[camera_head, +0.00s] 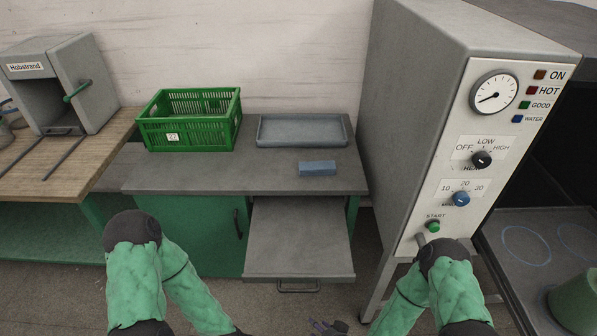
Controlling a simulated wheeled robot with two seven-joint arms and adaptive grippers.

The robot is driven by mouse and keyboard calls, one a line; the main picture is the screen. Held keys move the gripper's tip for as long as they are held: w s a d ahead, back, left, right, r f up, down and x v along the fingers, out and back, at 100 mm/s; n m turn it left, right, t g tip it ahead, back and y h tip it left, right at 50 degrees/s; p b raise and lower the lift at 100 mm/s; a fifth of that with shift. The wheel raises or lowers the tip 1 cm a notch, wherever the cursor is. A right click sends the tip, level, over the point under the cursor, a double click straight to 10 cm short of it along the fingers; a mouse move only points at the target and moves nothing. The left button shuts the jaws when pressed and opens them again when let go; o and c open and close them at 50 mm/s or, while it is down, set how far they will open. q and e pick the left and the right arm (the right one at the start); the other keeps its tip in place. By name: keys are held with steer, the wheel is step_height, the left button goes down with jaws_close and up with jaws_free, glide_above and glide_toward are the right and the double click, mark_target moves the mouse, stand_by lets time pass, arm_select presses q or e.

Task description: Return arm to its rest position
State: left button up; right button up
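My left arm (135,275) comes in from the left, bent at a dark joint, with its green-sleeved forearm running down to the bottom edge. Its gripper is below the picture, and only a dark bit of the wrist shows. My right arm (450,290) is bent in front of the grey machine, its forearm running down and left. My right gripper (328,327) shows only as a dark piece at the bottom edge, below the pulled-out drawer. Its fingers are mostly cut off, so I cannot tell whether it is open or holds anything.
The machine (415,120) has a gauge, knobs and a green start button (433,226) near my right elbow. A grey bench (240,176) carries a green crate (190,137), a tray (302,144) and a blue block (317,168). The drawer (298,240) sticks out, its top bare.

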steer(key=s+d+n+g+h, duration=0.1)
steer(key=s+d+n+g, duration=0.2)
steer(key=s+n+g, duration=0.2)
steer(key=shift+s+d+f+n+g, duration=0.15)
steer(key=shift+s+f+n+g, duration=0.2)
steer(key=shift+s+g, duration=1.5)
